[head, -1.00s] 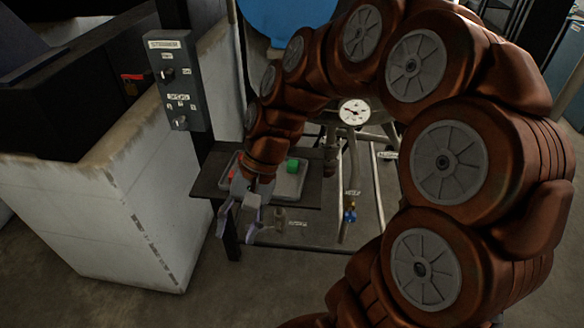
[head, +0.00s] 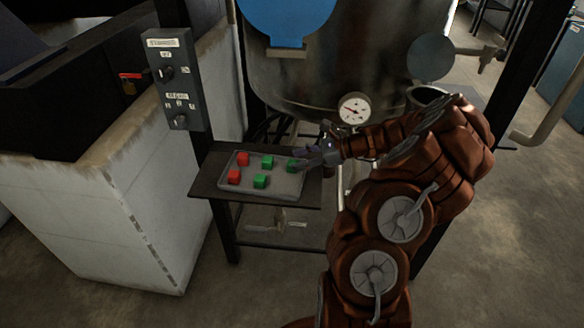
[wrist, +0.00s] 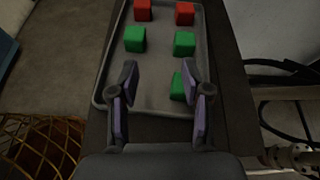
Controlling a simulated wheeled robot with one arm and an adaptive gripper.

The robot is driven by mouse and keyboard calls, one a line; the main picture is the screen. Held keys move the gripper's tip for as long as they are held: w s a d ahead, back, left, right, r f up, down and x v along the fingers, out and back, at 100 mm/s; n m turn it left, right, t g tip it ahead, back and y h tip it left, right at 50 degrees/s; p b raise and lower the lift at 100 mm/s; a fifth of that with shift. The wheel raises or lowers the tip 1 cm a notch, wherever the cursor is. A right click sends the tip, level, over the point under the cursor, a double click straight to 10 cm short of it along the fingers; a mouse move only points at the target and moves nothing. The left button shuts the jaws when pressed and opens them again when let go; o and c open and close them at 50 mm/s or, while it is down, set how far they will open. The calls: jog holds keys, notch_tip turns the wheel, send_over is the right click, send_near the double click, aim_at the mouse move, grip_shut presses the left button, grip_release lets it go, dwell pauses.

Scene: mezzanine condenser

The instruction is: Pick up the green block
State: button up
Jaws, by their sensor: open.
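Three green blocks lie on a grey tray (head: 285,192) in the head view: one at the back middle (head: 267,162), one at the front (head: 260,181) and one at the right (head: 292,166). My gripper (head: 313,158) is open and empty at the tray's right end, close to the right green block. In the wrist view my gripper (wrist: 158,72) has its fingers spread over the tray. The nearest green block (wrist: 177,88) is partly hidden by the right finger. The other two green blocks (wrist: 134,39) (wrist: 184,44) lie farther along the tray.
Two red blocks (head: 242,159) (head: 234,176) lie at the tray's left end. The tray rests on a dark shelf (head: 215,170). A control box (head: 178,85) on a post stands to the left. A large tank (head: 330,70) with a gauge (head: 354,109) stands behind.

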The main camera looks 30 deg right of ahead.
aim_at(292, 162)
jog(key=d+f, duration=0.1)
jog(key=d+f+m, duration=0.1)
jog(key=d, duration=0.1)
jog(key=d+f+m+t, duration=0.1)
jog(key=d, duration=0.1)
jog(key=shift+s+h, duration=0.35)
jog(key=shift+h, duration=0.05)
jog(key=shift+w+f+m, duration=0.1)
jog(key=shift+m, duration=0.2)
jog(key=shift+p+x, duration=0.9)
jog(key=shift+x, duration=2.8)
jog(key=shift+w, duration=0.1)
jog(key=c, duration=0.9)
